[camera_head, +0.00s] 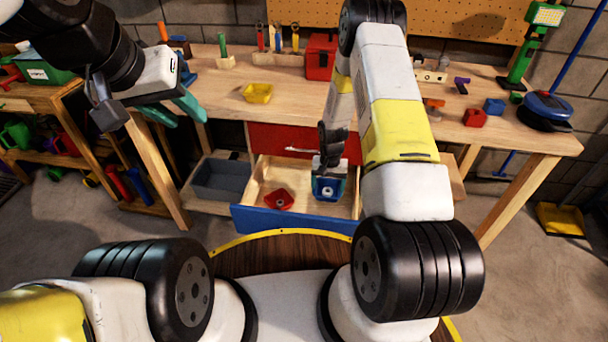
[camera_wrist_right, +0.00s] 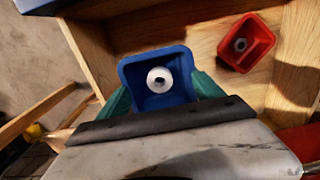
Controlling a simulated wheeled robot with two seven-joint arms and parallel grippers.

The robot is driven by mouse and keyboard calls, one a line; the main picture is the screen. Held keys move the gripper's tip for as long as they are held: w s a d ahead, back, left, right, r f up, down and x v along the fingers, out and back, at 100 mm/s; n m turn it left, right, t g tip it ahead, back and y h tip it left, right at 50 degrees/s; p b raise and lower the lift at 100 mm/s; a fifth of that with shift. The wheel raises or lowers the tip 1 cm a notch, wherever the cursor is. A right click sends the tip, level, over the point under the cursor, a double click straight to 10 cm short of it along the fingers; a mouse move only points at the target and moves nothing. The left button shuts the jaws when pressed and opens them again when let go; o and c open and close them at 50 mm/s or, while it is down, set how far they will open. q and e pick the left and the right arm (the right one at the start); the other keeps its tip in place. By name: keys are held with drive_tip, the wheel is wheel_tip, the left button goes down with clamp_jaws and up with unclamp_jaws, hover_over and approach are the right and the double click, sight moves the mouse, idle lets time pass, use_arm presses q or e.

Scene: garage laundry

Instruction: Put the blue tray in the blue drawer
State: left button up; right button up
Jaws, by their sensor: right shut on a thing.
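The blue tray (camera_head: 328,194) is a small square bin with a white ring-shaped thing in it. It also shows in the right wrist view (camera_wrist_right: 146,98), between the two green fingers. My right gripper (camera_head: 327,176) is shut on it, at the right side of the open blue drawer (camera_head: 290,222). I cannot tell whether the tray touches the drawer floor. The drawer is wooden inside with a blue front. My left gripper (camera_head: 176,110) is open and empty, left of the drawer and above the floor.
A red tray (camera_head: 278,199) with a grey ring lies in the drawer, left of the blue one; it also shows in the right wrist view (camera_wrist_right: 246,43). A yellow tray (camera_head: 258,92) stands on the workbench (camera_head: 225,110). A grey bin (camera_head: 222,179) sits left of the drawer.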

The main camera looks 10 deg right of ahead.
sight(326, 212)
wheel_tip(326, 212, down, 10)
drive_tip(key=shift+r, duration=0.1)
idle(0.4)
drive_tip(key=o, duration=1.3)
drive_tip(key=shift+o, duration=0.2)
